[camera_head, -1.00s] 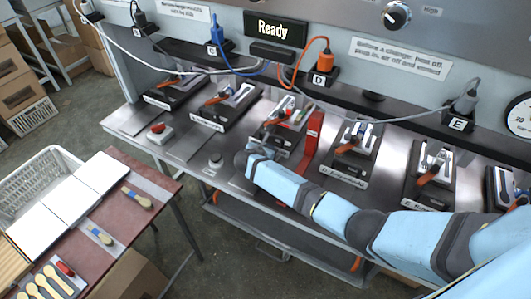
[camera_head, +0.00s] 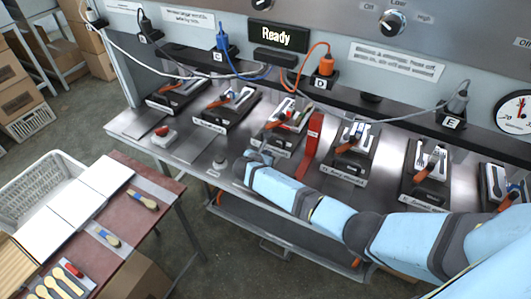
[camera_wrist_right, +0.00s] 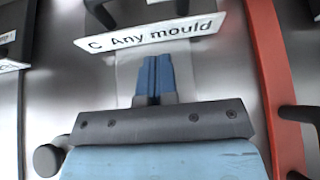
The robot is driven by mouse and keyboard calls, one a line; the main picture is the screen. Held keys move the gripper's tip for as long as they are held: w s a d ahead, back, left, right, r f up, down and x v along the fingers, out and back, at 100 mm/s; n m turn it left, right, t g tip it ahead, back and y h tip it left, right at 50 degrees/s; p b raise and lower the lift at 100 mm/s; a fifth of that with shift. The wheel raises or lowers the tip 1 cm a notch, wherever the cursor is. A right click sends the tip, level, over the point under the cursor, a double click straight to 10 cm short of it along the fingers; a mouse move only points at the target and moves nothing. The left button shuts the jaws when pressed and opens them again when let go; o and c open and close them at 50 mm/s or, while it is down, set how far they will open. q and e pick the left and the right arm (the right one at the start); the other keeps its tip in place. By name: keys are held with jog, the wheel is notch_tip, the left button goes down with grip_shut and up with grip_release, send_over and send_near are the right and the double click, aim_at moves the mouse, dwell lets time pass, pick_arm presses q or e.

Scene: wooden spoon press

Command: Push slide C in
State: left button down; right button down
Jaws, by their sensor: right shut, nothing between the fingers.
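The station C press (camera_head: 285,122) stands mid-bench, with an orange-and-white handle and a white front label. In the right wrist view the label (camera_wrist_right: 150,33) reads "C Any mould". Slide C appears to be the pale, flat plate (camera_wrist_right: 127,62) that sticks out below that label; my fingers and wrist hide part of it. My right gripper (camera_wrist_right: 153,60) is shut and empty, pointing at the label from over the plate. I cannot tell whether the fingertips touch the slide. In the head view my right gripper (camera_head: 258,156) is at the front of station C. My left gripper is not in view.
A red bar (camera_head: 309,147) stands just right of station C. Similar presses stand on both sides, including the one to the right (camera_head: 352,150). The sign (camera_head: 278,37) reads "Ready".

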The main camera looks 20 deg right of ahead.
jog(key=v, duration=1)
jog(key=shift+s+a+b, duration=0.15)
jog(key=shift+a+b, duration=0.2)
jog(key=shift+f, duration=0.2)
jog(key=s+f+m+g+y, duration=0.25)
jog(key=s+m+y, duration=0.25)
jog(key=s+m, duration=0.9)
jog(key=s+d+r+m+y, duration=0.1)
jog(key=s+r+m+y, duration=0.2)
jog(key=s, duration=0.5)
jog(key=s+d+r+m+g, duration=0.1)
jog(key=s+r+m, duration=0.25)
jog(key=s, duration=0.45)
jog(key=s+d+r+m+y, duration=0.1)
jog(key=s+r+m+y, duration=0.2)
jog(key=s, duration=0.5)
jog(key=w+a+f+t, duration=0.2)
jog(key=a+f+t, duration=0.1)
jog(key=f, duration=0.3)
jog(key=w+a+f+t+y, duration=0.1)
jog(key=w+a+f+t, duration=0.1)
jog(key=f, duration=0.4)
jog(key=shift+w+a+n+t, duration=0.4)
jog(key=shift+w+t, duration=0.3)
jog(key=shift+t, duration=0.35)
